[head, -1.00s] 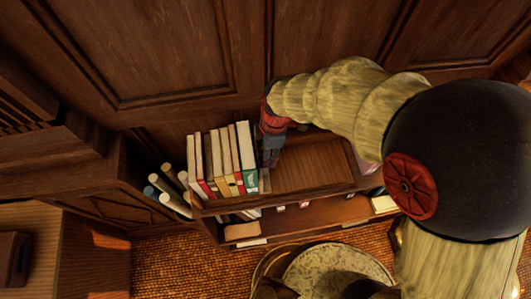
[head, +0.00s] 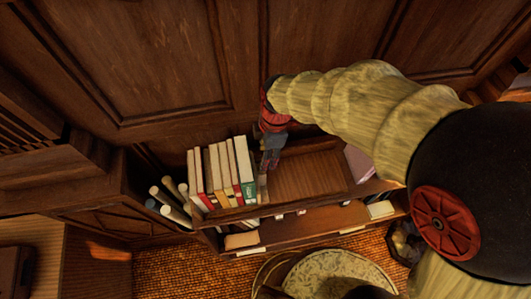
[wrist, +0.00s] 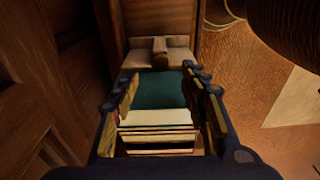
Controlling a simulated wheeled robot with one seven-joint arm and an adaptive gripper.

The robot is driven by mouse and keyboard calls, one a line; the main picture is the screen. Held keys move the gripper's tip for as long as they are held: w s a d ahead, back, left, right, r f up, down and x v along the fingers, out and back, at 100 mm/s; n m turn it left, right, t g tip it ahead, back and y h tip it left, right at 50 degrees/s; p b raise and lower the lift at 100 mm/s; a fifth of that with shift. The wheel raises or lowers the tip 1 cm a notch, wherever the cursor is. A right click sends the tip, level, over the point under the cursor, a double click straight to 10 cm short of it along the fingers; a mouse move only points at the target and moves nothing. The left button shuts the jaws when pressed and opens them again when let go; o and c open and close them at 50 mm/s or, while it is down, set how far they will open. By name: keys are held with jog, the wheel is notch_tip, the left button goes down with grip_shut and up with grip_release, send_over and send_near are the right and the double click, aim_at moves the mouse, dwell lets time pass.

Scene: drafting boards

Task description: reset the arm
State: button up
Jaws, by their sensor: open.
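My gripper (head: 264,178) points down at the right end of a row of upright books on the top of a low wooden bookcase. Its red and dark-grey body is close to the panelled wall. In the wrist view my gripper (wrist: 160,82) has its fingers spread apart. A dark green book cover (wrist: 160,90) and the edges of several books (wrist: 158,133) show between and beyond the fingers. I cannot tell whether a finger touches a book. The green-spined book (head: 245,168) stands at the row's right end in the head view. My pale, ribbed arm comes in from the right.
The bookcase top (head: 308,178) is bare right of the books, with a pinkish item (head: 358,162) at its far end. Rolled tubes (head: 172,200) stand left of the bookcase. A round-topped seat (head: 338,276) stands in front. The wall (head: 330,50) is close behind.

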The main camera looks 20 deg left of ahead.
dwell(0.4)
jog(key=m, duration=0.2)
jog(key=shift+s+d+m, duration=0.15)
jog(key=shift+d+m, duration=0.05)
jog(key=shift+m, duration=0.1)
jog(key=s+d+m+t+b, duration=0.2)
jog(key=d+m+b, duration=0.9)
jog(key=d, duration=0.6)
jog(key=s+d+m+t+h+b, duration=0.1)
jog(key=d+m+t+b, duration=0.3)
jog(key=d+m+b, duration=0.6)
jog(key=shift+s+d+m+b, duration=0.4)
jog(key=shift+d+m, duration=0.2)
jog(key=shift+d, duration=2.9)
